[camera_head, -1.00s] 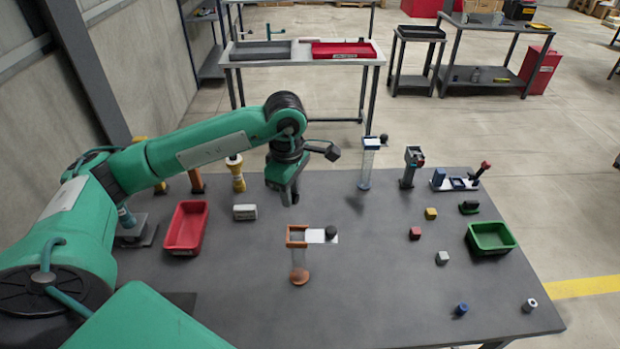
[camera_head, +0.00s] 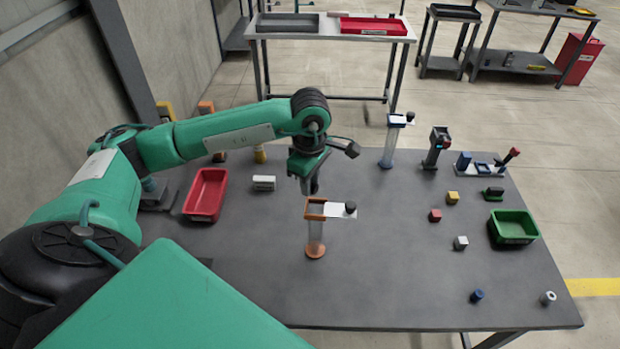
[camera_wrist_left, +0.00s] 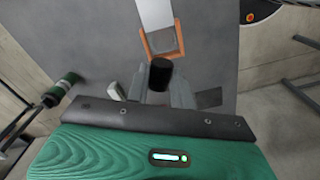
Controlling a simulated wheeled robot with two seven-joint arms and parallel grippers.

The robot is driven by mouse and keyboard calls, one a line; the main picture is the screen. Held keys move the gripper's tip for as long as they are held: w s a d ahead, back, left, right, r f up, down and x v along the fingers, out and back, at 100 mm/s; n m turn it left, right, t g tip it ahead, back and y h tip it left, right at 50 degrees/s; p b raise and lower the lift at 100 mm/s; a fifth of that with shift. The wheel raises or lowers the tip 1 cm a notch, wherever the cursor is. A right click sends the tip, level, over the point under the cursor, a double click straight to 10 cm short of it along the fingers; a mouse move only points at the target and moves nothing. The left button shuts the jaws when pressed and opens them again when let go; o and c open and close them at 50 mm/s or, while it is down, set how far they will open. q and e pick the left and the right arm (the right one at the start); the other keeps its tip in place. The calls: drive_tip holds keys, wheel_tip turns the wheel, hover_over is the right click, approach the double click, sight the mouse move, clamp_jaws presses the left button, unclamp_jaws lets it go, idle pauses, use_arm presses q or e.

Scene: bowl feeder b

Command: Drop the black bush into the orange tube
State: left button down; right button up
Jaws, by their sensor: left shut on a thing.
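My left gripper (camera_head: 312,188) is shut on the black bush (camera_wrist_left: 160,75), a dark cylinder between the fingertips in the left wrist view. In the head view the gripper hides most of the bush. The orange tube (camera_head: 315,232) is a clear upright tube with an orange base and an orange square frame (camera_head: 316,208) on top. The gripper is just behind the frame in the head view. The frame also shows beyond the bush in the left wrist view (camera_wrist_left: 148,44). My right gripper is not in view.
A red tray (camera_head: 222,192) and a white block (camera_head: 264,183) are on the left. A blue-topped clear tube (camera_head: 389,150) stands behind. Several small blocks, a green bin (camera_head: 515,241) and fixtures are on the right. The table's front middle is clear.

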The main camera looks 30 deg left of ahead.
use_arm(q)
drive_tip(key=c, duration=1.1)
unclamp_jaws()
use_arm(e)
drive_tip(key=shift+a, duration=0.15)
use_arm(q)
drive_tip(key=shift+r, duration=0.5)
drive_tip(key=shift+r+b, duration=1.75)
drive_tip(key=shift+r, duration=4.65)
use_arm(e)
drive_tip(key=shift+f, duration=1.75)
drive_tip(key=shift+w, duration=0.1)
